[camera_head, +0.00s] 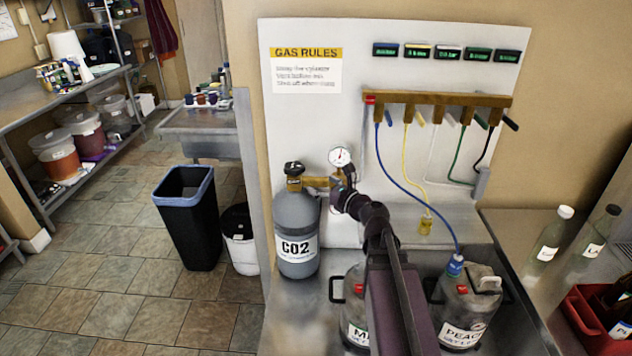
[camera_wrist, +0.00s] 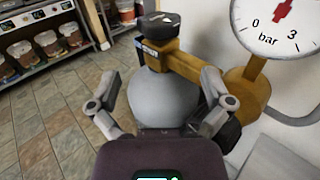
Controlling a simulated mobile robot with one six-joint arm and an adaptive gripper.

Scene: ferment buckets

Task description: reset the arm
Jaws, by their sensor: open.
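My gripper (camera_head: 345,185) is raised beside the brass regulator (camera_head: 318,183) of the grey CO2 cylinder (camera_head: 297,225). In the wrist view my gripper (camera_wrist: 160,85) has its two fingers spread apart, with nothing held between them. The cylinder's grey shoulder (camera_wrist: 165,98) and black top knob (camera_wrist: 162,27) show beyond the fingers. The right finger overlaps part of the brass regulator (camera_wrist: 190,66); I cannot tell whether they touch. The round gauge (camera_wrist: 283,20) is close on the right, and it also shows in the head view (camera_head: 340,156). My arm partly hides the counter.
A brown manifold (camera_head: 440,97) with several hoses hangs above. Bottles (camera_head: 548,240) and a red crate (camera_head: 590,325) are at right.

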